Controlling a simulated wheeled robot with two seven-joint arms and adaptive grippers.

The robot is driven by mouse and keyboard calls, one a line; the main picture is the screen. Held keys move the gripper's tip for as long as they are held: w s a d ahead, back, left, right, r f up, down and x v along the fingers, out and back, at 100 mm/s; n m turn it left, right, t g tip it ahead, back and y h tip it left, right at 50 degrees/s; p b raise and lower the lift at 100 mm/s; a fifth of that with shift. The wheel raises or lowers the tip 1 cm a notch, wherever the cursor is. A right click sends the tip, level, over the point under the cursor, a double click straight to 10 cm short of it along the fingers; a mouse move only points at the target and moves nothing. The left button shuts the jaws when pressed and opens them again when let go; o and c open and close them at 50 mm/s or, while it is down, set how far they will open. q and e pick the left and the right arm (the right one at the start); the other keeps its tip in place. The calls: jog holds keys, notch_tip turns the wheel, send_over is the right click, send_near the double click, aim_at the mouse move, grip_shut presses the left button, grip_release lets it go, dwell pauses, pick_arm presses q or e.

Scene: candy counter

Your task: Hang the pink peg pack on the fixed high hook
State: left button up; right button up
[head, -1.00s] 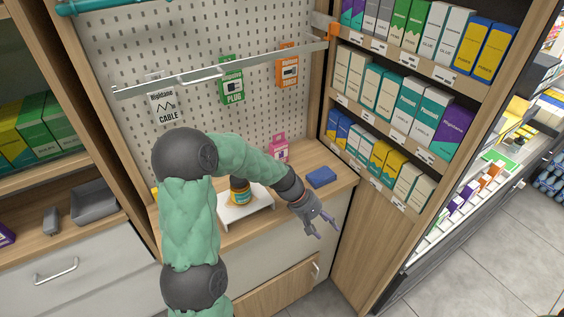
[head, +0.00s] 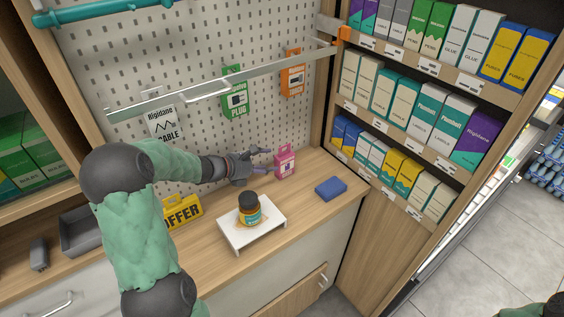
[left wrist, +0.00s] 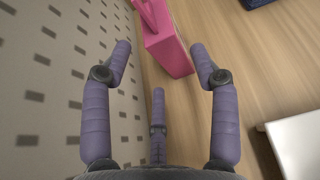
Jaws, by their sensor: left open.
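The pink peg pack (head: 285,163) stands upright on the wooden counter, close to the pegboard. My left gripper (head: 264,160) is open and empty just left of the pack, its fingers pointing at it. In the left wrist view, the pink pack (left wrist: 167,50) lies ahead of and partly between the spread fingers (left wrist: 160,62); I see no grip on it. A pale hook-like prong (head: 208,94) shows at the long rail above; I cannot tell for sure that it is the fixed high hook. My right gripper is out of view.
The long rail (head: 260,73) crosses in front of the pegboard (head: 200,45) above my left arm. CABLE (head: 163,122), PLUG (head: 236,95) and orange (head: 292,75) packs hang there. A jar (head: 249,209) on a white stand (head: 262,229), a yellow sign (head: 184,212) and a blue box (head: 330,187) occupy the counter.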

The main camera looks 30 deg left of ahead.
aim_at(275, 162)
pick_arm(q)
jog(key=shift+w+d+f, duration=0.2)
jog(key=shift+w+d, duration=0.05)
jog(key=shift+w, duration=0.1)
jog(key=b+x, duration=0.1)
jog(key=x, duration=0.4)
jog(key=shift+b, duration=0.3)
jog(key=b+x, duration=0.1)
jog(key=x, duration=0.3)
jog(key=shift+w+f+b, duration=0.1)
jog(key=shift+f+b, duration=0.1)
jog(key=shift+b, duration=0.2)
jog(key=shift+w, duration=0.3)
jog(key=c, duration=1)
